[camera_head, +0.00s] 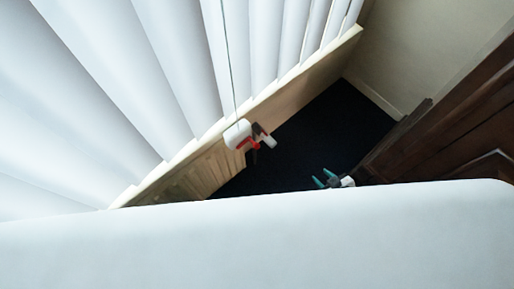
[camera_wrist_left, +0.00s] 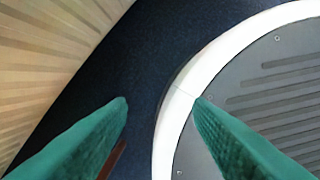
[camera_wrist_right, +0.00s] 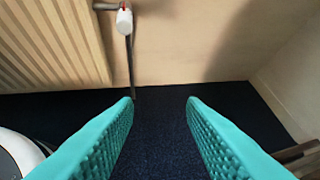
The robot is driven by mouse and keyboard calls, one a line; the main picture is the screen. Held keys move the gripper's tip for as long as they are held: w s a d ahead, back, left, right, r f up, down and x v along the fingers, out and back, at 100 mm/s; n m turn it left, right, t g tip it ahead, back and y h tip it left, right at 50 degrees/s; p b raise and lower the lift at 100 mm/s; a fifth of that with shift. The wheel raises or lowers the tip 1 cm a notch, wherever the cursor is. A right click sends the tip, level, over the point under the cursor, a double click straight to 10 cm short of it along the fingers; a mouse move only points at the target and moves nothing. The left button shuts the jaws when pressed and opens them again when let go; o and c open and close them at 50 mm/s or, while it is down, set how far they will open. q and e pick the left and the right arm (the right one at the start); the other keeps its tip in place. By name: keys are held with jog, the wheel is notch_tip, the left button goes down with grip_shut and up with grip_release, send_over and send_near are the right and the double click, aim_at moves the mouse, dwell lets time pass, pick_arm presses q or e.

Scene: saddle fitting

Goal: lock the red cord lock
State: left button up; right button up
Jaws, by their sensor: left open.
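In the head view a thin cord (camera_head: 229,60) hangs down in front of the white slats to a white block (camera_head: 238,133). A red part (camera_head: 252,142), apparently the cord lock, shows at the block's right side; whether it is locked is too small to tell. My right gripper (camera_head: 323,180) is low and to the right of it, apart from it. In the right wrist view the right gripper (camera_wrist_right: 160,100) is open and empty. My left gripper (camera_wrist_left: 160,100) is open and empty in the left wrist view; the head view does not show it.
White slats (camera_head: 170,70) fill the upper left. A ribbed beige radiator (camera_wrist_right: 50,45) has a white valve (camera_wrist_right: 124,20) with a red mark on a dark pipe. Dark floor (camera_head: 325,130) is free. Brown wooden furniture (camera_head: 455,120) stands right. A large white surface (camera_head: 260,240) hides the foreground.

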jog(key=w+a+r+n+t+y+b, duration=0.2)
jog(key=w+a+r+n+y+b, duration=0.1)
jog(key=a+r+y, duration=0.4)
jog(key=n+g+y+b, duration=0.1)
jog(key=n+y+b, duration=0.1)
jog(key=y+b, duration=0.15)
send_near(257, 146)
pick_arm(q)
jog(key=w+d+r, duration=0.1)
jog(key=w+r, duration=0.2)
jog(key=w, duration=0.5)
jog(key=shift+w+d+t, duration=0.2)
jog(key=shift+t, duration=0.2)
pick_arm(e)
jog(key=shift+y, duration=0.25)
jog(key=x, duration=0.3)
jog(key=f+x, duration=0.1)
jog(key=x, duration=0.6)
jog(key=shift+w+f, duration=0.15)
jog(key=shift+w, duration=0.05)
